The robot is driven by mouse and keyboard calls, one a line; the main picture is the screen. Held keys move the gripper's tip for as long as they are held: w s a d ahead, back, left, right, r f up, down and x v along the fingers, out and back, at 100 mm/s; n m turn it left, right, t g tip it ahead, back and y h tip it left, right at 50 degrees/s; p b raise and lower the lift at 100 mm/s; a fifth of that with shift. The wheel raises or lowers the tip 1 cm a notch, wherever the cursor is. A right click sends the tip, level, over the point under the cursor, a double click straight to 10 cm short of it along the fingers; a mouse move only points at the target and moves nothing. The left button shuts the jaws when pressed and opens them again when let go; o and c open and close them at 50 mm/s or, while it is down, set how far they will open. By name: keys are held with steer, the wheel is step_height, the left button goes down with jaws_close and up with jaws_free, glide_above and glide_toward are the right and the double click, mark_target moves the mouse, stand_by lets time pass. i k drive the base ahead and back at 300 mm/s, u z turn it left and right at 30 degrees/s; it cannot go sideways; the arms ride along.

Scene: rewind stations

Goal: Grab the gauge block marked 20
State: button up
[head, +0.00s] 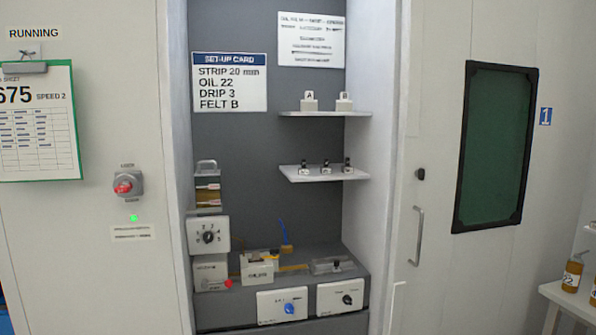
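Three small white blocks with dark tops stand in a row on the lower white shelf (318,175) in the recess: a left one (304,170), a middle one (326,169) and a right one (347,168). They may be the gauge blocks. Their markings are too small to read, so I cannot tell which is marked 20. A set-up card (229,82) on the back wall reads STRIP 20, OIL 22, DRIP 3, FELT B. My gripper is not in view.
The upper shelf (325,114) holds blocks marked A (309,105) and B (344,104). Below are a dial box (209,237), a white box (258,270) and two knob panels. A door with a handle (416,237) stands right of the recess. Bottles (572,275) stand far right.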

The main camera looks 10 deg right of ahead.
mark_target(303, 170)
steer(key=u, duration=5.05)
steer(key=i, duration=0.15)
steer(key=z, duration=3.3)
steer(key=i, duration=0.45)
steer(key=z, duration=0.55)
steer(key=i, duration=0.6)
steer(key=u, duration=0.15)
